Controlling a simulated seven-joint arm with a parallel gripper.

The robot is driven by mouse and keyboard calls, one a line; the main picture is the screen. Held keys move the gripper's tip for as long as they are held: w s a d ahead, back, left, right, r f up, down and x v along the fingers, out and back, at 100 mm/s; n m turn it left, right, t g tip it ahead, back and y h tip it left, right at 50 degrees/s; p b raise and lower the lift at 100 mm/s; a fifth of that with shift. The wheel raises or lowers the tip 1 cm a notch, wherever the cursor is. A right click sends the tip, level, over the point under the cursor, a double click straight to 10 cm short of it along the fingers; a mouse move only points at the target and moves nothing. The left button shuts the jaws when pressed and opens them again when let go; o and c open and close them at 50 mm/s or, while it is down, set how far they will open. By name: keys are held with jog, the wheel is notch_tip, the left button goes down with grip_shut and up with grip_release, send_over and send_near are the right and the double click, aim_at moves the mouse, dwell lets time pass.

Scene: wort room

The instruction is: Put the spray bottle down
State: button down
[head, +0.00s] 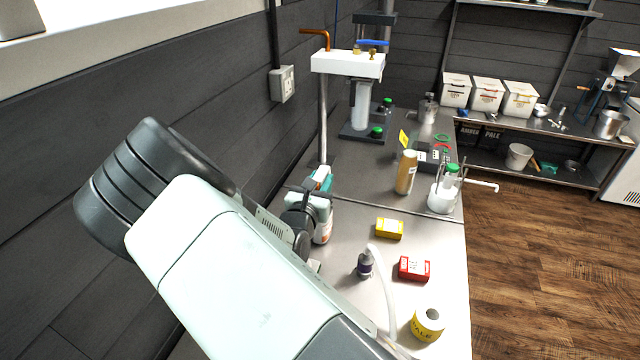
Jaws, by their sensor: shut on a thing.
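My gripper (309,208) is in the head view at the left part of the steel bench (352,205), close to the dark wall. It is shut on the spray bottle (323,229). The bottle has a teal trigger head and a pale body with an orange-red mark low down. It looks upright. My wrist and forearm cover part of it, and I cannot tell whether its base touches the bench.
Near the bottle are a yellow box (390,229), a red box (414,269), a small dark bottle (365,264) and a yellow roll (427,324). A tan cylinder (406,172) and a white vessel (441,198) stand further back. Bare bench lies between the bottle and the yellow box.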

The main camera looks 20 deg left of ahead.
jog(key=shift+f, duration=0.2)
jog(key=c, duration=0.8)
grip_release()
jog(key=shift+c, duration=0.2)
